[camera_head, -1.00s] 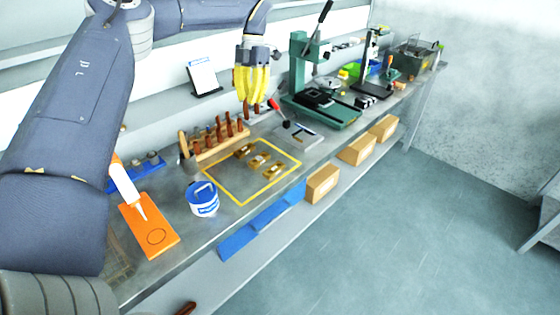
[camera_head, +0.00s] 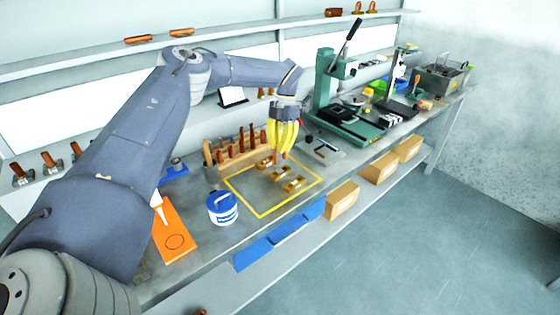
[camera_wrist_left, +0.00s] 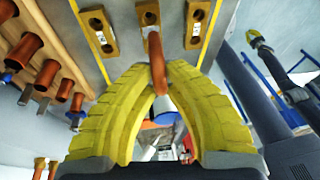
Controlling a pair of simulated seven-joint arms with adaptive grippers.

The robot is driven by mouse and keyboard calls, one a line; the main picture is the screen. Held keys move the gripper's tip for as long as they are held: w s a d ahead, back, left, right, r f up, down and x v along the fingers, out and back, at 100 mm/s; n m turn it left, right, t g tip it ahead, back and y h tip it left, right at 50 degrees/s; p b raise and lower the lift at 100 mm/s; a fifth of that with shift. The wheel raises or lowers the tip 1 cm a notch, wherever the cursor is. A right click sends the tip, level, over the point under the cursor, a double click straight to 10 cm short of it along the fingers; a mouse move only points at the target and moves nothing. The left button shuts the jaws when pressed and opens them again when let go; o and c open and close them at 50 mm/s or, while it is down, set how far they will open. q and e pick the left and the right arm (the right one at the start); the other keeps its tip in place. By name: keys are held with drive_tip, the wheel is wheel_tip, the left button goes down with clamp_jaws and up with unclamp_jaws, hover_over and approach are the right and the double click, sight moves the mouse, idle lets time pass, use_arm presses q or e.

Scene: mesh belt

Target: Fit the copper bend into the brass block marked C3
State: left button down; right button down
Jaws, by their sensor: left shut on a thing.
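My left gripper (camera_head: 283,150) has yellow ribbed fingers. It is shut on the copper bend, a curved reddish tube seen between the fingertips in the left wrist view (camera_wrist_left: 155,62). In the head view it hangs over the taped area, close to three brass blocks: a far one (camera_head: 264,163), a middle one (camera_head: 279,174) and a near one (camera_head: 293,185). The left wrist view shows their holes; the bend's tip overlaps the middle block (camera_wrist_left: 148,22), and I cannot tell if they touch. The C3 mark is not readable. My right gripper (camera_wrist_left: 257,42) appears small in the left wrist view, its jaws unclear.
A yellow tape outline (camera_head: 262,214) surrounds the blocks. A wooden rack (camera_head: 238,160) with several copper pieces stands behind. A blue-white tub (camera_head: 222,210) and orange board (camera_head: 176,240) are left of it. A green press (camera_head: 326,85) stands to the right.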

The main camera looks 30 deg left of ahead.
use_arm(q)
drive_tip(key=shift+f, duration=2.9)
drive_tip(key=c, duration=1.5)
unclamp_jaws()
drive_tip(key=shift+r, duration=0.1)
drive_tip(key=v, duration=1.1)
drive_tip(key=shift+w+r, duration=0.2)
drive_tip(key=shift+r, duration=0.15)
